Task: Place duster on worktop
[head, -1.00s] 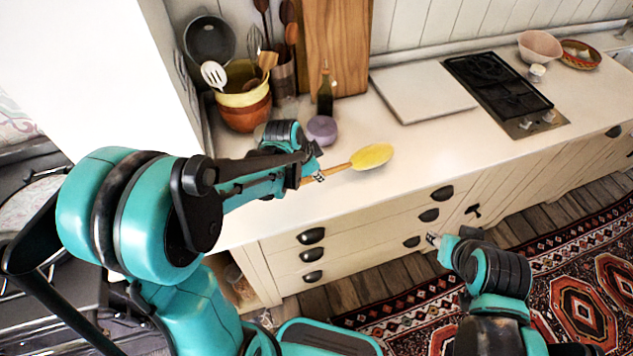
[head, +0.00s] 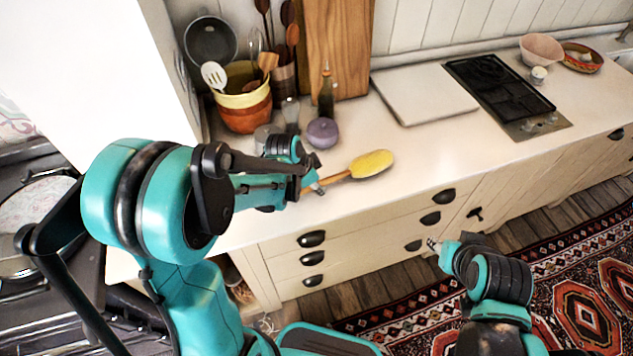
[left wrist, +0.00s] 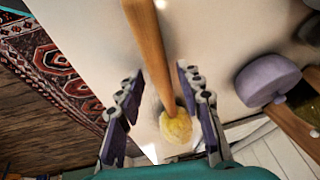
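The duster has a yellow head (head: 371,163) and a wooden handle, and it appears to lie on the cream worktop (head: 440,140) near its front edge. My left gripper (head: 316,187) is low over the worktop at the handle. In the left wrist view my left gripper (left wrist: 159,77) is open, with a finger apart on either side of the duster (left wrist: 152,45). The gripper partly hides the handle in the head view. My right gripper (head: 433,243) is in front of the drawers, away from the duster; its finger opening is too small to tell.
A purple pot (head: 322,132), a bottle (head: 326,96) and stacked bowls with utensils (head: 243,105) stand behind my left gripper. A white board (head: 423,96) and a black hob (head: 498,85) lie to the right. The worktop right of the duster is clear.

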